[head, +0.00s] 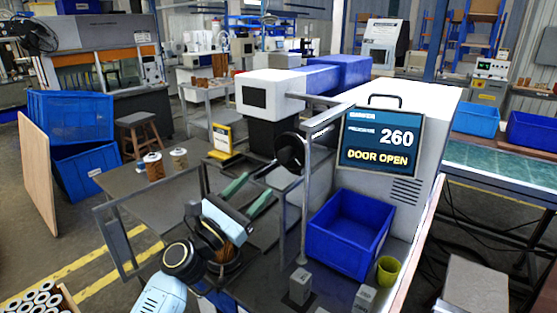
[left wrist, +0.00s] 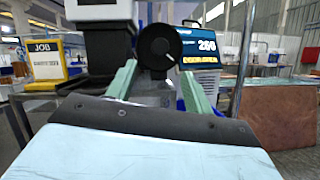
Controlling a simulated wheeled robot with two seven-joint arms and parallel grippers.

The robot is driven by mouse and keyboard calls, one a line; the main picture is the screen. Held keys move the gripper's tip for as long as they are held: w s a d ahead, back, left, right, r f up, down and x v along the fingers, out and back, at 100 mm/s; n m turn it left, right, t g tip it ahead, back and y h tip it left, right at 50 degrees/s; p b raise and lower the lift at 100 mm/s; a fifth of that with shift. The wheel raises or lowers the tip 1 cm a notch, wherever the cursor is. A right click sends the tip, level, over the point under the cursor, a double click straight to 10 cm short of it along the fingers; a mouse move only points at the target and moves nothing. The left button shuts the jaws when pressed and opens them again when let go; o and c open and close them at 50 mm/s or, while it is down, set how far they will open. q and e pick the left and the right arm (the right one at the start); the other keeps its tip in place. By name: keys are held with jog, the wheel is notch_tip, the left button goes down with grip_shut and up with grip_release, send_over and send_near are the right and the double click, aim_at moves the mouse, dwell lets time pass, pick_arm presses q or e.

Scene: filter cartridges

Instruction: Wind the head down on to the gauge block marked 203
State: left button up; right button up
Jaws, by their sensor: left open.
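A machine with a white head (head: 265,95) on a dark column stands at the centre of the head view. A black handwheel (head: 290,152) is on its near side. The display (head: 381,142) reads 260 and DOOR OPEN. My left gripper (head: 258,184) is open and empty, its green fingers pointing up toward the handwheel. In the left wrist view the handwheel (left wrist: 158,47) shows between and beyond the fingertips, apart from them. Two small grey blocks, one left (head: 300,285) and one right (head: 363,298), stand at the near edge; I cannot read a 203 on either. My right gripper is not in view.
A blue bin (head: 350,232) and a green cup (head: 388,270) stand right of the gripper. A grey metal rail (head: 306,195) rises right of it. A yellow job sign (head: 221,140) and two cartridges (head: 152,165) (head: 179,158) are on the table at left.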

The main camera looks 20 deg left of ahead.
aim_at(282, 158)
pick_arm(q)
jog(key=x, duration=1)
jog(key=shift+p, duration=0.4)
jog(key=shift+c, duration=0.2)
jog(key=c, duration=0.9)
